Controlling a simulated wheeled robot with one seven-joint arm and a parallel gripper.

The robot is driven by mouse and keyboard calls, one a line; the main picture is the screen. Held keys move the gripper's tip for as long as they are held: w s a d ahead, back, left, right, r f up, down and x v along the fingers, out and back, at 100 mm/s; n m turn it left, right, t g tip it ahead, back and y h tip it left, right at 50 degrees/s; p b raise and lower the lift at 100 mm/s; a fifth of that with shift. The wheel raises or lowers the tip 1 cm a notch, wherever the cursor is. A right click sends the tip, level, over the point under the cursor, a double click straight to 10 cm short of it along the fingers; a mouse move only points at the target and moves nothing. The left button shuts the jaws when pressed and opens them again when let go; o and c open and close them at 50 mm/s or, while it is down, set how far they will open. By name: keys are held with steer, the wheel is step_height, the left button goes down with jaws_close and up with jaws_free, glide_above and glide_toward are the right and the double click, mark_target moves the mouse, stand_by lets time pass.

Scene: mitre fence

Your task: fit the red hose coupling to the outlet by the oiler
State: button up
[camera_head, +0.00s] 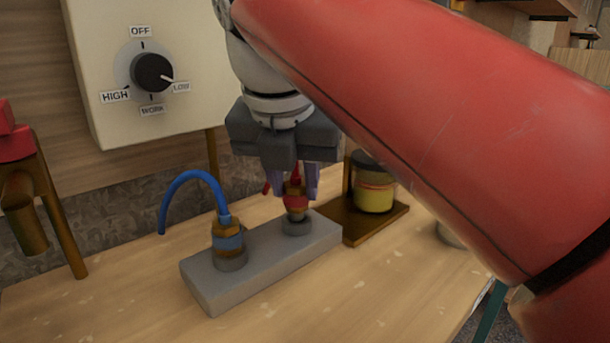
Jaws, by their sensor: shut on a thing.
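The red hose coupling (295,200), brass with a red band, is between the purple fingers of my gripper (295,185). My gripper points down and is shut on it. A bit of red hose (267,187) shows behind the fingers. The coupling is upright, right above the right-hand outlet (297,226) of a grey block (215,290). I cannot tell whether it is seated on the outlet or just above it. What looks like the oiler (374,192), a yellow jar with a dark top, stands to the right of this outlet on a brown base (362,232).
A blue-banded coupling (229,242) with a blue hose (190,177) sits on the block's left outlet. A panel with a dial (152,72) reading near LOW is behind. A red and brass fixture (20,200) stands far left. The front bench is clear. My red arm covers the right side.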

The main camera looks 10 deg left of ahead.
mark_target(294, 188)
steer(key=shift+f+p, duration=0.65)
steer(key=shift+f, duration=0.1)
stand_by(2.7)
steer(key=o, duration=1.2)
steer(key=shift+c, duration=0.2)
steer(key=shift+r, duration=0.1)
steer(key=shift+p+v, duration=0.35)
steer(key=shift+v, duration=2.55)
steer(key=shift+s, duration=0.1)
